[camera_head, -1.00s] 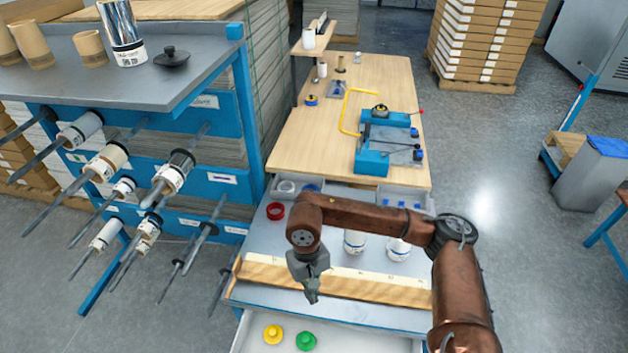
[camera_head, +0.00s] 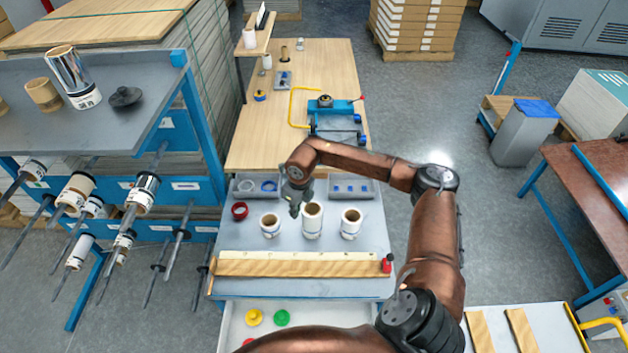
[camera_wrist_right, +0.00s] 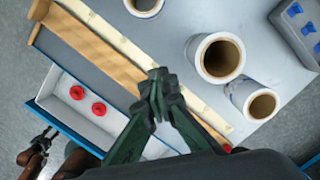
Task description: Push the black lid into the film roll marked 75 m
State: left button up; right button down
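A black lid with a knob (camera_head: 126,97) lies on the grey shelf top at the upper left, beside a shiny silver roll (camera_head: 68,76). Three film rolls stand upright on the grey worktop: a left one (camera_head: 270,225), a middle one (camera_head: 312,221) and a right one (camera_head: 351,223). I cannot read their markings. My right gripper (camera_head: 294,207) is above the worktop, behind the left and middle rolls in the picture. In the wrist view its fingertips (camera_wrist_right: 157,84) meet, with nothing visible between them. My left gripper (camera_wrist_right: 42,138) shows small at that view's lower left; its opening is unclear.
An open drawer (camera_head: 236,325) in front holds yellow and green lids; the wrist view shows two red ones (camera_wrist_right: 88,101). A wooden bar (camera_head: 300,265) runs along the worktop's front. A red ring (camera_head: 239,211) and small grey trays (camera_head: 352,188) lie behind. Rolls hang on rods at left.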

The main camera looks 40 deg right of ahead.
aim_at(312, 204)
pick_arm(q)
notch_tip(312, 204, up, 6)
jog(key=p, duration=0.4)
jog(key=shift+f, duration=0.15)
pick_arm(e)
jog(key=w+d+r+m+h, duration=0.1)
jog(key=d+r+m, duration=0.2)
jog(key=d+m, duration=0.6)
jog(key=shift+w+d+r+m+h, duration=0.15)
jog(key=shift+w+m+h, duration=0.2)
jog(key=shift+m, duration=0.65)
pick_arm(q)
jog(key=shift+f, duration=0.1)
pick_arm(e)
jog(key=shift+f, duration=0.2)
pick_arm(q)
jog(key=shift+f+b, duration=2.15)
jog(key=shift+f, duration=0.2)
pick_arm(e)
jog(key=shift+f, duration=4.1)
